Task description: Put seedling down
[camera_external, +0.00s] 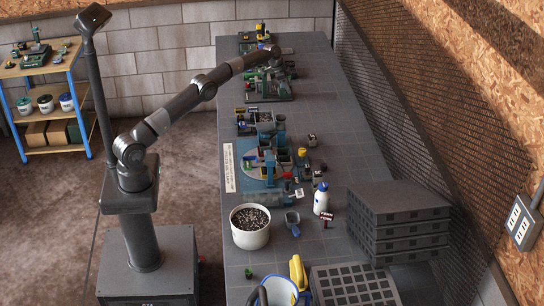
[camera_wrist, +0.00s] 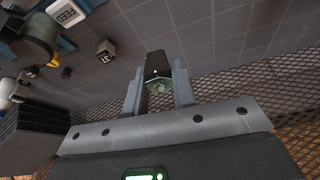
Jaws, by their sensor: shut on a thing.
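My gripper (camera_wrist: 158,90) is shut in the wrist view. Between its fingers is a small pale green thing, which I take to be the seedling (camera_wrist: 159,87). A dark block-like piece (camera_wrist: 157,64) shows just beyond it, also between the fingers; I cannot tell whether it belongs to the seedling. In the external view my arm reaches over the far part of the long grey table (camera_external: 350,140). My gripper (camera_external: 275,62) is small there, above the green machine, and what it holds cannot be made out.
A green machine (camera_external: 268,85) stands on the far table. A blue mixer station (camera_external: 265,165) is mid-table. Nearer are a soil-filled white pot (camera_external: 250,237), a white bottle (camera_external: 321,200), stacked dark trays (camera_external: 400,220) and a grid tray (camera_external: 350,285). Mesh (camera_external: 415,110) borders the right.

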